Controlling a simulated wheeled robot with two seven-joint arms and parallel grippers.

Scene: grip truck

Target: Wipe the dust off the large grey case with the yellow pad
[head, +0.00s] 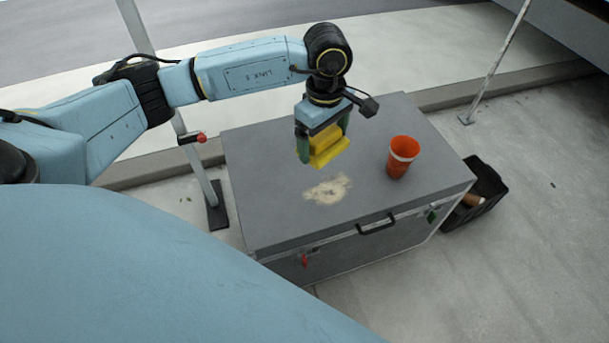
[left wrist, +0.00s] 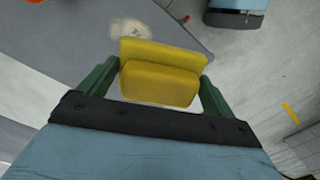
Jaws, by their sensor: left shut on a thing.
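The large grey case (head: 270,215) stands on the ground in the middle of the head view, its top flat and facing up. A pale beige dust patch (head: 328,190) lies on its top, left of the middle; it also shows in the left wrist view (left wrist: 131,30). My left gripper (head: 323,146) is shut on the yellow pad (head: 328,153) and holds it above the case top, just behind the dust in the head view. The pad also fills the middle of the left wrist view (left wrist: 160,80), between the green fingers. My right gripper is not in view.
An orange cup (head: 402,158) with a white band stands upright on the case top, right of the dust. A black crate (head: 485,200) with things in it stands on the ground at the case's right. A thin post (head: 200,160) rises beside the case's left side.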

